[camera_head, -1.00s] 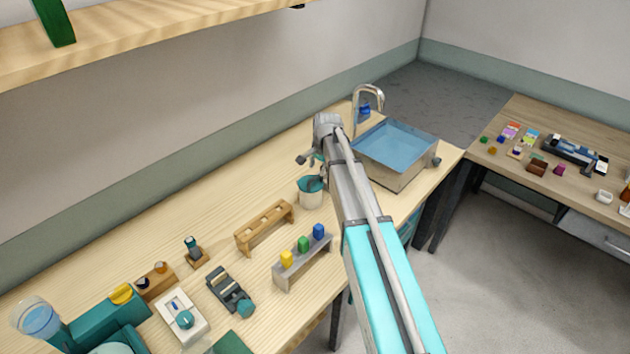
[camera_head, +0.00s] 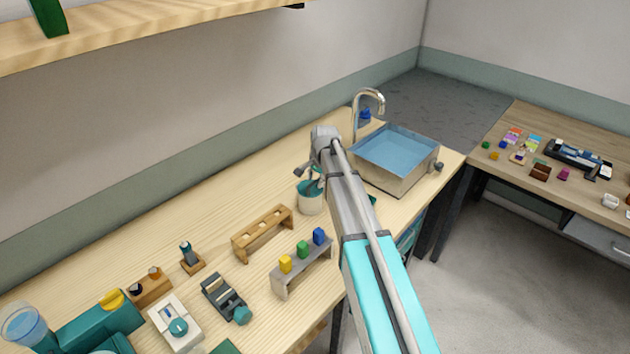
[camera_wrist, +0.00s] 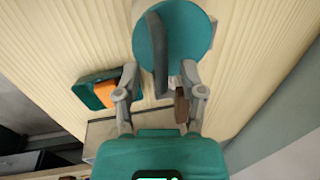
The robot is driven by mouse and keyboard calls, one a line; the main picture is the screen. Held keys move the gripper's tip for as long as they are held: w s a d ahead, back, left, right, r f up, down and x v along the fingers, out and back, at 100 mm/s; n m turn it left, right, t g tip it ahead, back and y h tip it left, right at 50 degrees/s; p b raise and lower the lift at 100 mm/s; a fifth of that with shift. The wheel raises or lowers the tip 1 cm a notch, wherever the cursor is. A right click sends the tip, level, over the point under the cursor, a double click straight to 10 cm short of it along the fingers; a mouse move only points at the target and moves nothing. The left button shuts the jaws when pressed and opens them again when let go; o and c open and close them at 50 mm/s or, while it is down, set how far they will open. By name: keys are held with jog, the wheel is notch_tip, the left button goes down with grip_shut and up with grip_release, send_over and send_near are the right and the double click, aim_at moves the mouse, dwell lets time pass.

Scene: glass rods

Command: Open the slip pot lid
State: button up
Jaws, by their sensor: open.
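The slip pot (camera_head: 311,204) is a pale cylinder with a teal top, standing on the wooden bench left of the sink. My gripper (camera_head: 312,174) is just above it and partly covers its top. Contact cannot be told.
A wooden rack (camera_head: 262,232) and a grey stand (camera_head: 302,268) with yellow, green and blue pieces are left of and nearer than the pot. The metal sink (camera_head: 400,184) and faucet (camera_head: 369,96) are to the right. A teal tray (camera_wrist: 85,92) holds an orange block.

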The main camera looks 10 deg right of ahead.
grip_shut()
